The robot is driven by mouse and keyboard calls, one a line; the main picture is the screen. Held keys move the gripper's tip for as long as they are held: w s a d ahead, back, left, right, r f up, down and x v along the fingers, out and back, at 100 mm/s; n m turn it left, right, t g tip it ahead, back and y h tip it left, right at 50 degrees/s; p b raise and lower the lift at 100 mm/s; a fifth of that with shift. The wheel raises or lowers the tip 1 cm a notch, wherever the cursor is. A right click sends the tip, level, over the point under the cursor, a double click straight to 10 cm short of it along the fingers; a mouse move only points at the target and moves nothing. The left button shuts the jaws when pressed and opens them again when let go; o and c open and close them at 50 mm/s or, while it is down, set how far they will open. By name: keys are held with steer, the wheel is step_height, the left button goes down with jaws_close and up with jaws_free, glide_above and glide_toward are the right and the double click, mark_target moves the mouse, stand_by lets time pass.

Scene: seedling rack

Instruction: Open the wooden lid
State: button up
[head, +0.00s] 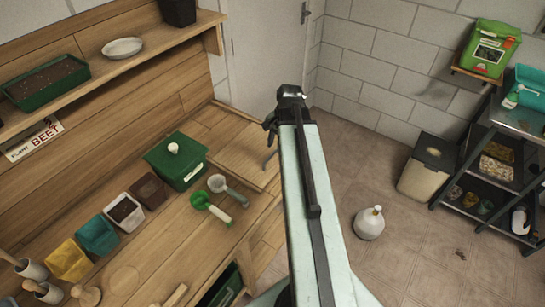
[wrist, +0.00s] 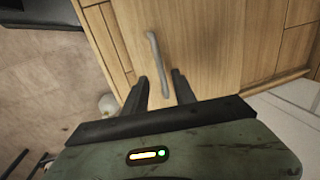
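The wooden lid (head: 240,158) is a flat, pale wood panel at the right end of the workbench, and it looks closed. It fills the upper middle of the wrist view (wrist: 205,50). A grey bar handle (wrist: 156,60) is fixed on it. My gripper (wrist: 160,76) is open, its two dark fingers on either side of the handle's near end in the picture. I cannot tell whether they touch it or are still above it. In the head view my gripper (head: 270,128) is over the lid's right side, and my arm hides part of that area.
A green box (head: 178,172) with a knob stands left of the lid. A grey scoop (head: 228,186) and a green scoop (head: 210,206) lie near it. Several pots line the bench's left. The floor right of my arm holds a white jug (head: 369,223) and a bin (head: 427,168).

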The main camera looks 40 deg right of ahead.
mark_target(274, 153)
steer(key=f, duration=0.1)
steer(key=f+b, duration=0.2)
steer(key=shift+w+a+f, duration=0.1)
steer(key=shift+w+f, duration=0.1)
steer(key=shift+w, duration=0.1)
steer(key=shift+r, duration=0.1)
jaws_close()
steer(key=shift+s, duration=0.15)
stand_by(0.8)
